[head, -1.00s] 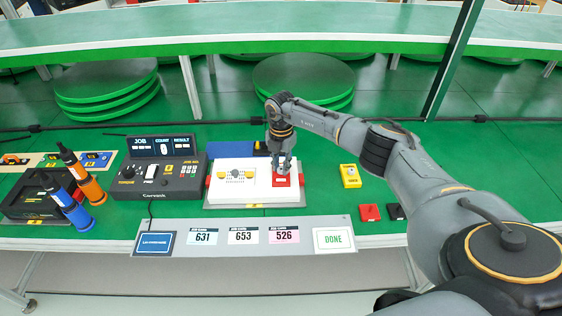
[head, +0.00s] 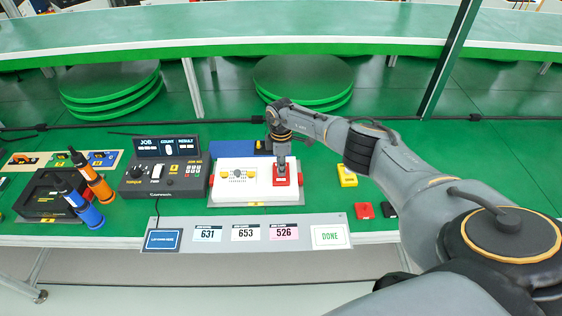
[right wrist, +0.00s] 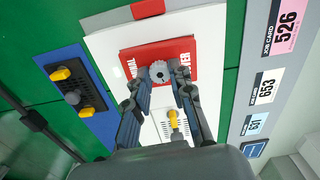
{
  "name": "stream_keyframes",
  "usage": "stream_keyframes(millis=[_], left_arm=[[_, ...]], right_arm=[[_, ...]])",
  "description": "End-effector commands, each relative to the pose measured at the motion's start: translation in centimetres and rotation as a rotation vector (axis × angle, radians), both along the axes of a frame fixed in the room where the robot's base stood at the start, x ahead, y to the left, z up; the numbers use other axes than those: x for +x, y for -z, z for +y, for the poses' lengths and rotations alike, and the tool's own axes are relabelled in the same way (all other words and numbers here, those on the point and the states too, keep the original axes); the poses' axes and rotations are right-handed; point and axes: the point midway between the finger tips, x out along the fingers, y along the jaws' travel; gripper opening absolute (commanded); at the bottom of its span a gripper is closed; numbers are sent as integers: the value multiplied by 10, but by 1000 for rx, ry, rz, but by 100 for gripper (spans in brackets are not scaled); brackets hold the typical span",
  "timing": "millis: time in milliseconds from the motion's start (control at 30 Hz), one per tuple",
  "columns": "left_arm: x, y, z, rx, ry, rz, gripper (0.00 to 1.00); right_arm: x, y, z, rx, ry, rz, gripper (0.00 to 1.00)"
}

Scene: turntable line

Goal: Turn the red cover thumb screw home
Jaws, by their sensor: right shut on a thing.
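The red cover (head: 287,182) lies on the right end of the white unit (head: 235,192); in the right wrist view it (right wrist: 140,60) carries partly hidden white lettering. A grey knurled thumb screw (right wrist: 160,72) stands at its middle. My right gripper (head: 281,175) points straight down over the cover. In the right wrist view its two fingers (right wrist: 160,84) lie on either side of the screw and are shut on it. In the head view the gripper hides the screw. How deep the screw sits cannot be told. My left gripper is not in view.
A job controller (head: 165,172) stands left of the unit, with orange (head: 98,184) and blue (head: 85,210) drivers further left. A yellow block (head: 347,176) and small red (head: 364,210) and black (head: 389,209) pieces lie to the right. A card strip (head: 250,232) runs in front.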

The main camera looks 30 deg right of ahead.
Motion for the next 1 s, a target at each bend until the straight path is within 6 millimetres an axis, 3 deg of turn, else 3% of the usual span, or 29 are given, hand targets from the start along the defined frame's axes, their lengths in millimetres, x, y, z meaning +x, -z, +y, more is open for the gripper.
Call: stream_keyframes(millis=[33, 400, 967, 1000], left_arm=[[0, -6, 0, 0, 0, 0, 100], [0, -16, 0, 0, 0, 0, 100], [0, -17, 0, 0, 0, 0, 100], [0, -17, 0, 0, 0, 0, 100]], right_arm=[[4, -8, -2, -2, 35, -12, 0], [5, -6, -2, -2, 193, -13, 0], [4, -5, -3, -2, 219, -13, 0], [5, -5, -3, -2, 219, -13, 30]])
